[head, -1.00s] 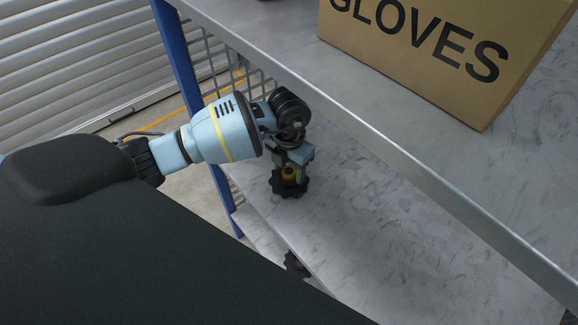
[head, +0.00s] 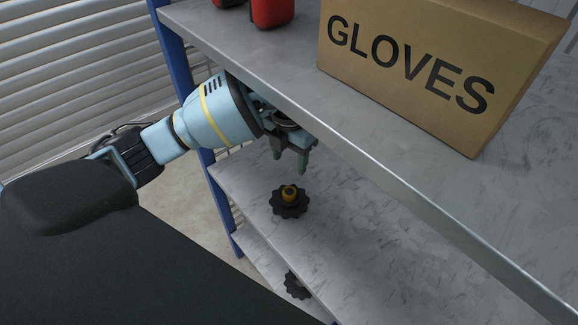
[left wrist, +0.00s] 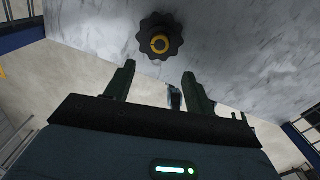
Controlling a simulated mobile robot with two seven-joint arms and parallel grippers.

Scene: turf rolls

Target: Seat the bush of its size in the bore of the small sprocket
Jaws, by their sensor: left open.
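A dark toothed sprocket (head: 276,205) lies flat on the middle shelf, and it also shows in the left wrist view (left wrist: 145,38). A brass-yellow bush (head: 289,193) stands upright at its centre and sticks up above its face. In the left wrist view the bush (left wrist: 160,44) looks like a ring roughly centred on the sprocket; how deep it sits I cannot tell. My left gripper (head: 289,163) is open and empty, above the bush and apart from it; its two fingers (left wrist: 159,71) stand apart in the left wrist view. My right gripper is out of view.
A second dark sprocket (head: 296,284) lies on the lower shelf, partly hidden by my own body. The upper shelf's metal edge (head: 360,150) runs close beside my left gripper. A GLOVES carton (head: 420,75) and red items (head: 272,12) stand on the upper shelf.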

